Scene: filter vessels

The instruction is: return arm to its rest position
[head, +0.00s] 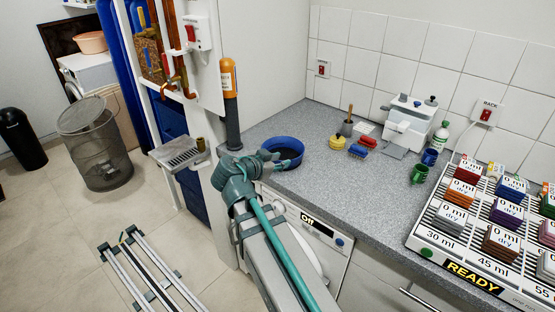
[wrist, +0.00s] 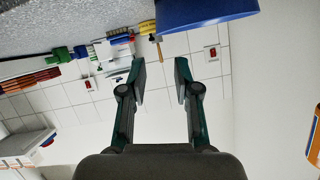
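My arm reaches up from the bottom of the head view, and my gripper (head: 266,157) is at the counter's left end, in front of the blue bowl (head: 287,146). In the wrist view my gripper (wrist: 161,76) shows two dark green fingers standing apart. The wrist picture is upside down. The bowl's blue side (wrist: 205,12) is at its top edge, beyond the fingertips and apart from them. My arm hides part of the counter front in the head view.
The grey counter (head: 330,190) holds a rack of labelled blocks (head: 480,225) at right, cups, brushes and a white machine (head: 408,122). An orange-topped cylinder (head: 229,85) and a metal shelf (head: 180,152) stand left of my gripper. A mesh bin (head: 95,150) stands on the floor.

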